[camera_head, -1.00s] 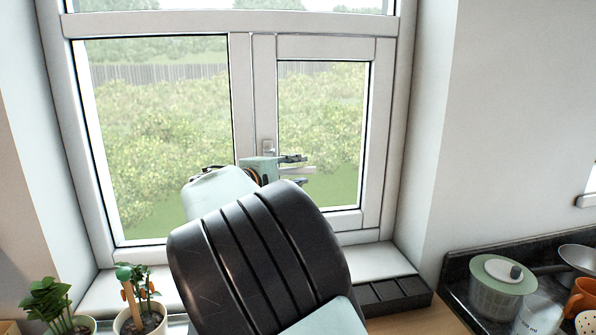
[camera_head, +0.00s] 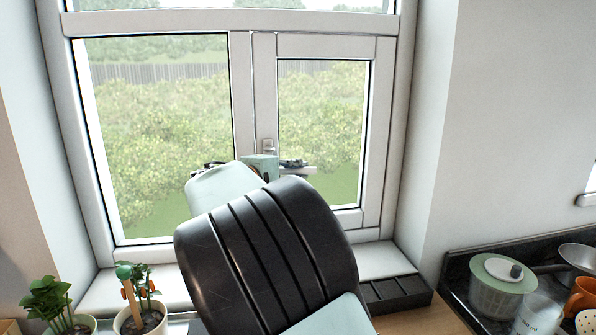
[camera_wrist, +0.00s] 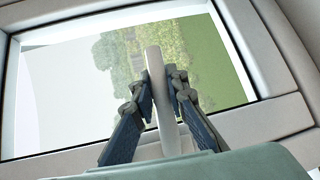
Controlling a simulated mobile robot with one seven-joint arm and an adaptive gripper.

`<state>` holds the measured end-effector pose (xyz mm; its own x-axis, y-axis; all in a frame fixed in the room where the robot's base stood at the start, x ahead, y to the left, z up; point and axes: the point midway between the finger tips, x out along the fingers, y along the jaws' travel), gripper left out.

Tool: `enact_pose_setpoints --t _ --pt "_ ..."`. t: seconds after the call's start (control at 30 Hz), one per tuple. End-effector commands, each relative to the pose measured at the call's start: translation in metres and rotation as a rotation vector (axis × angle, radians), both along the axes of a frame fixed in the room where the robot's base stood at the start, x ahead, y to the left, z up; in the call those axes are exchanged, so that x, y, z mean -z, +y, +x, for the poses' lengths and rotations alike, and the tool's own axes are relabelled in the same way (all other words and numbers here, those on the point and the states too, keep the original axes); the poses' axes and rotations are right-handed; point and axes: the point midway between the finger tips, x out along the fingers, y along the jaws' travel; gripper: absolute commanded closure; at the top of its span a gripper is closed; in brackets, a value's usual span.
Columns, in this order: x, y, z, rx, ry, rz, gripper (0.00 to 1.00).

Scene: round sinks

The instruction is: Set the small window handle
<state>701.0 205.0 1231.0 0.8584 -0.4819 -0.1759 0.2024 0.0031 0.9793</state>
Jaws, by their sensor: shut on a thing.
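The small window handle (camera_head: 268,146) is on the left frame of the small right window pane (camera_head: 322,130). In the head view its base plate shows above my gripper (camera_head: 292,165), and the lever is largely covered by my gripper and wrist. In the wrist view the pale handle lever (camera_wrist: 153,62) runs between the two dark fingers of my gripper (camera_wrist: 160,88). The fingers are shut on the lever, one on each side, and its end sticks out past the fingertips. The window looks closed.
My arm covers the middle of the sill. Potted plants (camera_head: 140,318) stand at the lower left. A dark divided tray (camera_head: 398,293) is right of my arm. A salad spinner (camera_head: 502,285), a clear cup (camera_head: 538,315) and an orange mug (camera_head: 581,297) are at the lower right.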

Motion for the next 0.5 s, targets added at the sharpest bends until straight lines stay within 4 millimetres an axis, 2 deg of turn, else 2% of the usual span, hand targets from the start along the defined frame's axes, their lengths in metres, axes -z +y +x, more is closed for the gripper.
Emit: enact_pose_setpoints --t 0.5 --pt "0.026 0.006 -0.002 0.002 0.108 0.387 1.0"
